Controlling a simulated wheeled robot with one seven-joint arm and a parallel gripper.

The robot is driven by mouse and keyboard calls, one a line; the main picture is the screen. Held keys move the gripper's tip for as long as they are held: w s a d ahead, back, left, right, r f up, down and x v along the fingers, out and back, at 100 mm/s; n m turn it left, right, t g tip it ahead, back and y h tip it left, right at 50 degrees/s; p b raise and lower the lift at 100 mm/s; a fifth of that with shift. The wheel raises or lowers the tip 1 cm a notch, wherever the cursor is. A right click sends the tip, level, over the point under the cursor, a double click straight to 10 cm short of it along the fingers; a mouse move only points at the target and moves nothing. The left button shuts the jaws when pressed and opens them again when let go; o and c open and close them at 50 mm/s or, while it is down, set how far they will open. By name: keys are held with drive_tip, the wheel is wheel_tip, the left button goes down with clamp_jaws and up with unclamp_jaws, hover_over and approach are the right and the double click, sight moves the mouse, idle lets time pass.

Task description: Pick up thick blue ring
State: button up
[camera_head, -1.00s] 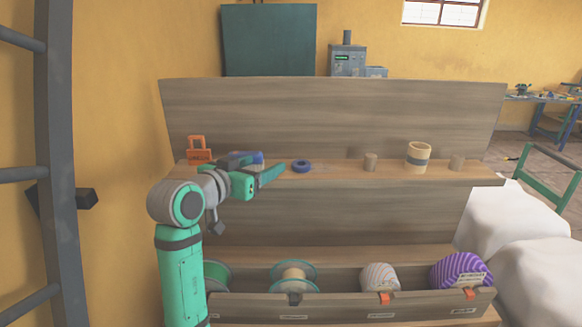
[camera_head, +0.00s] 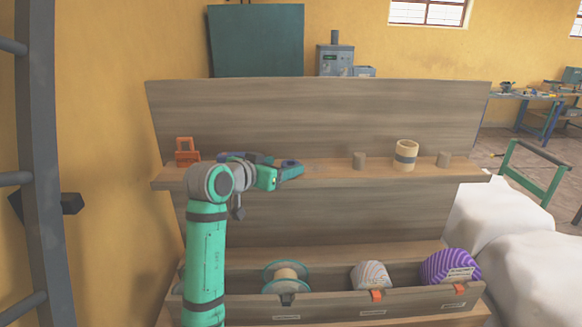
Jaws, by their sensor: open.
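The thick blue ring (camera_head: 289,163) lies on the upper wooden shelf, left of the middle. Only a small part of it shows in the head view, because my gripper covers most of it. My gripper (camera_head: 292,169), teal with dark parts, reaches in from the left at shelf height. Its jaws are open, with the fingers at the ring. I cannot tell whether the fingers touch the ring or how far it sits between them.
An orange padlock-shaped thing (camera_head: 187,153) stands left on the upper shelf (camera_head: 330,173).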

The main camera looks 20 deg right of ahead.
drive_tip(key=x, duration=0.2)
drive_tip(key=shift+w+d, duration=0.15)
drive_tip(key=shift+w, duration=0.05)
drive_tip(key=shift+c, duration=0.2)
drive_tip(key=c, duration=1.3)
drive_tip(key=shift+o, duration=0.2)
